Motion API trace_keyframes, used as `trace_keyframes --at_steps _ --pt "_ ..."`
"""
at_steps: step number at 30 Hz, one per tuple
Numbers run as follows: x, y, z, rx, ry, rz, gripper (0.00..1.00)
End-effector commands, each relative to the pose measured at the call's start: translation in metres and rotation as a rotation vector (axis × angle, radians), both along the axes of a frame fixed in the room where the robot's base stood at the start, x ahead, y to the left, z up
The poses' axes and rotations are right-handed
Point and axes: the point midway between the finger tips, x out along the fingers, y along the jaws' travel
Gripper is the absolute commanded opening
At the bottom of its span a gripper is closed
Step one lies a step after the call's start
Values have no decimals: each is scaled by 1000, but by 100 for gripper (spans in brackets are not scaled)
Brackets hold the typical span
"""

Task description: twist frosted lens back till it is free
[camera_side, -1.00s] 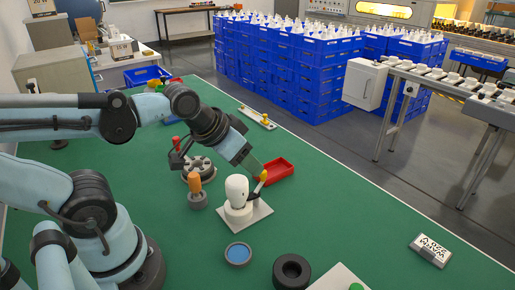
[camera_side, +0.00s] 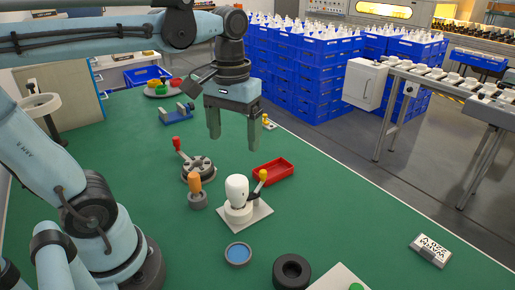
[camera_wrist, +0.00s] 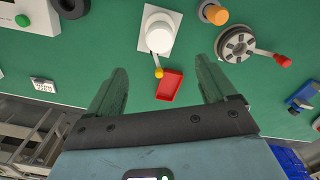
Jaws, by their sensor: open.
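The frosted lens (camera_side: 237,189) is a white rounded dome standing upright on a white round base with a square plate (camera_side: 258,218). A lever with a yellow knob (camera_side: 263,174) stands at the base's right side. In the wrist view the lens (camera_wrist: 159,38) shows from above, with the yellow knob (camera_wrist: 159,73) just below it. My gripper (camera_side: 234,145) is open and empty, fingers pointing down. It hangs in the air above and behind the lens, clear of it.
A red tray (camera_side: 273,171) lies behind the lens. A blue-filled dish (camera_side: 238,254) and a black ring (camera_side: 291,272) lie in front.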

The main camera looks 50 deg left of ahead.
Motion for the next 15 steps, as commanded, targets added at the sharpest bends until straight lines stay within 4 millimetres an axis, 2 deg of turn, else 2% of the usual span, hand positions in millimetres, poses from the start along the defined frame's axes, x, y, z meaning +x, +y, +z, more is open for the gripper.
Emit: trace_keyframes --at_steps 5,15 --pt "0 0 -17 0 1 0 84" --pt "0 0 -66 0 -1 -2 84"
